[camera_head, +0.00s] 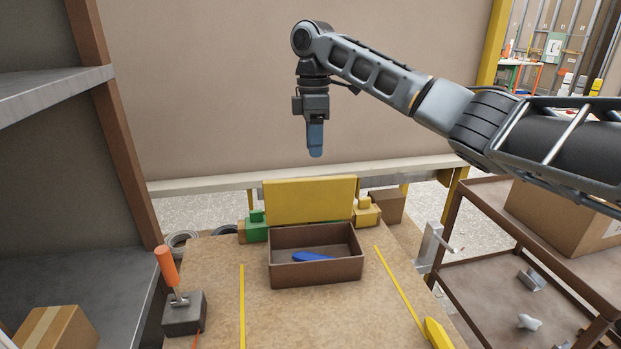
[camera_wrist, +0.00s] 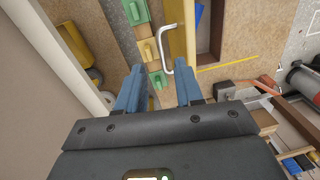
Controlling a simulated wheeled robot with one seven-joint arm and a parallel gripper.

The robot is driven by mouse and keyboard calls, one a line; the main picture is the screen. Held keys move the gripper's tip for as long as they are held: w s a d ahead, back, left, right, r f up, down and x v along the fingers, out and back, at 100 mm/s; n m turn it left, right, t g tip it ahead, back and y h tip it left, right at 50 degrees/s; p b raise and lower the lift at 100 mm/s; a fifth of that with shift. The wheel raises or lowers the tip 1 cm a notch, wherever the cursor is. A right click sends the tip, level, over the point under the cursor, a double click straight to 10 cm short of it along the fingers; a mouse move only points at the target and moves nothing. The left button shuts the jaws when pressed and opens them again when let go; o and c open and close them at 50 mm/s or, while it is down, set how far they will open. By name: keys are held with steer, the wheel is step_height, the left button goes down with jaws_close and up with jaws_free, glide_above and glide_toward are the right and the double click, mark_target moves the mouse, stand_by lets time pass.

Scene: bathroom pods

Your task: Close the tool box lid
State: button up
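The brown tool box (camera_head: 315,273) stands on the wooden bench top with a blue item (camera_head: 312,257) inside. Its yellow lid (camera_head: 310,200) stands open, about upright, along the back edge. In the wrist view the lid (camera_wrist: 178,38) is seen nearly edge-on with a pale handle (camera_wrist: 163,50) on its outer side, and part of the box (camera_wrist: 216,35) shows beyond it. My gripper (camera_head: 316,155) points down above the lid in the head view, apart from it. In the wrist view my gripper (camera_wrist: 157,76) has its two blue fingers spread with nothing held between them.
Green (camera_head: 256,228) and yellow (camera_head: 368,212) blocks flank the lid. An orange-handled lever (camera_head: 167,267) stands at the bench's left. A shelf (camera_head: 60,88) rises at the left and a rack with a carton (camera_head: 560,228) stands at the right. The bench in front of the box is clear.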

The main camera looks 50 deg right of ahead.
mark_target(309, 196)
steer(key=f, duration=0.7)
steer(key=shift+s+a+f+p, duration=0.2)
steer(key=shift+s+f+p, duration=0.05)
steer(key=shift+s+p, duration=0.05)
steer(key=shift+c, duration=0.2)
jaws_close()
stand_by(0.9)
